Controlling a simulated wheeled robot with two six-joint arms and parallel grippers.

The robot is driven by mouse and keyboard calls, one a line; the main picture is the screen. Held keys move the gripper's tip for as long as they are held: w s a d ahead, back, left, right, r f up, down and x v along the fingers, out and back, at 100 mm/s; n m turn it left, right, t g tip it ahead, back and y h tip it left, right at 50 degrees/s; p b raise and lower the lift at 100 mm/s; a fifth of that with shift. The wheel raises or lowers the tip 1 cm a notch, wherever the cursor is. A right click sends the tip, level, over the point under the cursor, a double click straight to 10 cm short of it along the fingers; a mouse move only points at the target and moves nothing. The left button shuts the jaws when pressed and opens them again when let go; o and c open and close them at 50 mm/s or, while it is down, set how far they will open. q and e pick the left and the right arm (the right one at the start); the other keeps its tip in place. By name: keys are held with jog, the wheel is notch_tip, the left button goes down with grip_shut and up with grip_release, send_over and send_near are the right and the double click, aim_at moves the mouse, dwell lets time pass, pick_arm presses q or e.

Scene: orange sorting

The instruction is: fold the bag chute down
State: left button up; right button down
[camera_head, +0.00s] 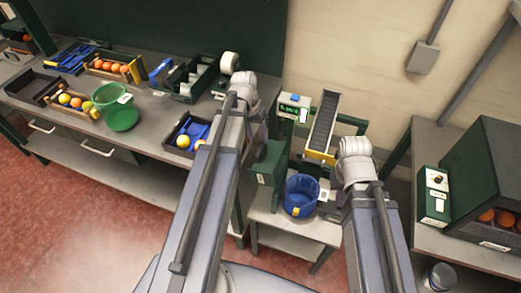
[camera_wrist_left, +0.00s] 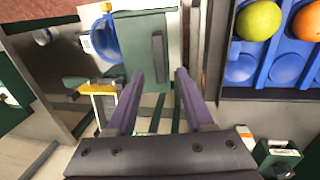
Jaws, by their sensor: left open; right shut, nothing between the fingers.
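The bag chute appears to be the dark green panel (camera_head: 271,163) beside the blue bucket (camera_head: 301,195) on the small stand. In the left wrist view the green panel (camera_wrist_left: 128,40) carries a dark upright bar (camera_wrist_left: 159,57), and part of the bucket (camera_wrist_left: 104,40) shows left of it. My left gripper (camera_wrist_left: 160,75) is open and empty, its two fingers pointing at the panel's near edge, below the bar. In the head view it is mostly hidden behind my left wrist. My right gripper (camera_head: 342,195) is shut and largely hidden below its wrist, right of the bucket.
A sloping conveyor (camera_head: 324,118) and a display box (camera_head: 293,104) stand behind the bucket. A blue tray (camera_head: 198,132) with fruit sits on the left bench, near my left arm. A green cabinet (camera_head: 485,160) stands on the right bench.

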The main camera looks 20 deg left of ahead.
aim_at(260, 147)
pick_arm(q)
jog(key=f+b, duration=0.4)
jog(key=d+f+b, duration=0.1)
jog(key=f+b, duration=0.1)
jog(key=shift+d+f, duration=0.1)
jog(key=shift+f, duration=0.25)
grip_shut()
dwell(1.1)
